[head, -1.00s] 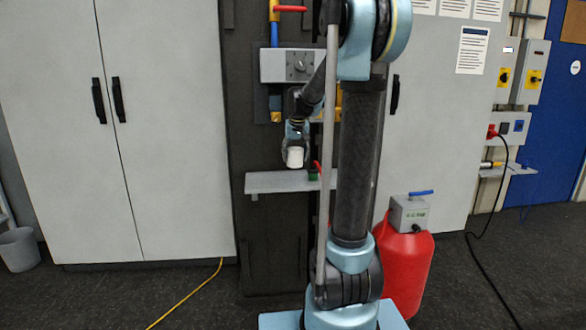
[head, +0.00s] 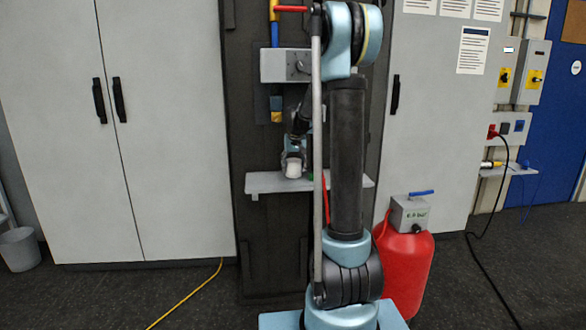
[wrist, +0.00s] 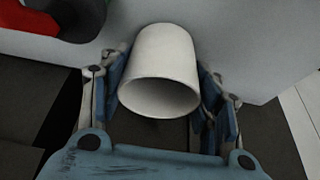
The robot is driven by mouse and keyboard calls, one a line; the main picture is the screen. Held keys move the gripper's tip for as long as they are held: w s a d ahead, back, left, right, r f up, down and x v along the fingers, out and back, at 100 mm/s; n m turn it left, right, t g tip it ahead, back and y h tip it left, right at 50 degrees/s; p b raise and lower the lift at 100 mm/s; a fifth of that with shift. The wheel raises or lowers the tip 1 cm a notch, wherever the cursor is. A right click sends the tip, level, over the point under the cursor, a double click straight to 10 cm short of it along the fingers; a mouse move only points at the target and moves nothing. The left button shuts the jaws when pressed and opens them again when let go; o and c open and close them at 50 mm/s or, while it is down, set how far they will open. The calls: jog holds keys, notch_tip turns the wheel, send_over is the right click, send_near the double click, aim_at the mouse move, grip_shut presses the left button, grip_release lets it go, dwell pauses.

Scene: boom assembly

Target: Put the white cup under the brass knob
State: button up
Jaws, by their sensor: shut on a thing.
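The white cup (head: 292,170) is in my gripper (head: 293,160), in front of the wall shelf (head: 265,185). In the wrist view the cup (wrist: 162,75) sits between the two blue-padded fingers of my gripper (wrist: 165,100), with its open mouth facing the camera. I cannot tell whether the cup touches the shelf. A blue hanging part with a yellow-brown tip (head: 277,116) shows above and left of the cup; I cannot tell whether this is the brass knob. My arm hides part of the panel to the right.
A grey box with a dial (head: 275,66) is above on the dark panel. A red and dark object (wrist: 60,15) lies left of the cup in the wrist view. A red tank (head: 405,270) stands at the right. A yellow cable (head: 190,303) lies on the floor.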

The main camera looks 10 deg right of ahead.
jog(key=shift+w+f, duration=0.1)
jog(key=shift+f, duration=0.05)
jog(key=o, duration=0.7)
jog(key=shift+f, duration=0.1)
jog(key=o, duration=0.4)
jog(key=shift+c, duration=0.2)
